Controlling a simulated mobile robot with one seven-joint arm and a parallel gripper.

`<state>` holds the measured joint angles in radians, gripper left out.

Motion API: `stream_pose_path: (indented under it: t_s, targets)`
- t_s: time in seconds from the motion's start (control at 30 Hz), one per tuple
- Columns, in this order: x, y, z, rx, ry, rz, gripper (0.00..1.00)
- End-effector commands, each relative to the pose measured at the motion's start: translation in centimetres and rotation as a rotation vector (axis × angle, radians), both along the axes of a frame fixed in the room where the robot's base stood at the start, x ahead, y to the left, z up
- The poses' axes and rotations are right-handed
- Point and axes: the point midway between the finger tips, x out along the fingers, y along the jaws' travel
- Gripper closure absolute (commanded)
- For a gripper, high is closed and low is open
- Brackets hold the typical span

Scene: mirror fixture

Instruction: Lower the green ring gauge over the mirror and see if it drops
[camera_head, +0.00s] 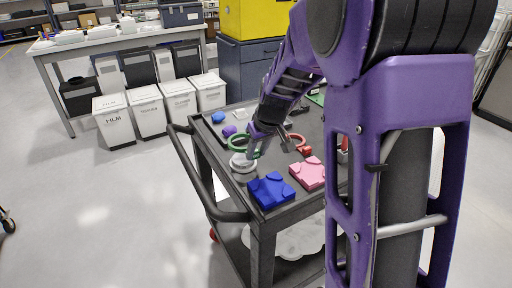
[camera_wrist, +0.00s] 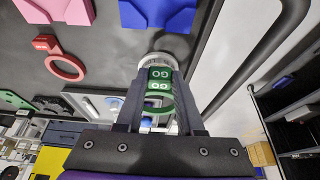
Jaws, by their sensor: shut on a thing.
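The green ring gauge (camera_head: 240,150) is held over the cart top by my gripper (camera_head: 254,144). In the wrist view, the gauge's GO-marked handle (camera_wrist: 159,80) sits between the two fingers of my gripper (camera_wrist: 160,76), which is shut on it. A round white and silver piece (camera_head: 243,164), which looks like the mirror in its mount, stands just below the ring in the head view. Its pale rim (camera_wrist: 166,42) shows beyond the fingers in the wrist view. The ring appears above it; whether they touch I cannot tell. The fingers and handle hide part of the mirror.
A blue block (camera_head: 271,190) and a pink block (camera_head: 308,173) lie at the cart's near side. A red ring gauge (camera_head: 298,140) lies to the right of the mirror. The cart's handle rail (camera_head: 205,180) runs along the left. Small purple and blue pieces lie farther back.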

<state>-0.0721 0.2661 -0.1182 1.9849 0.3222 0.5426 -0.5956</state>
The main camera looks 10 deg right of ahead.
Motion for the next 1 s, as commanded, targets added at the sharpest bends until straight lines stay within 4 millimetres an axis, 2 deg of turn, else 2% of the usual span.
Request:
stream_pose_path:
  t_s: [0.5,1.0]
  targets:
    - [0.0,0.0,-4.6,0.0,0.0,0.0,1.0]
    - [0.0,0.0,-4.9,0.0,0.0,0.0,1.0]
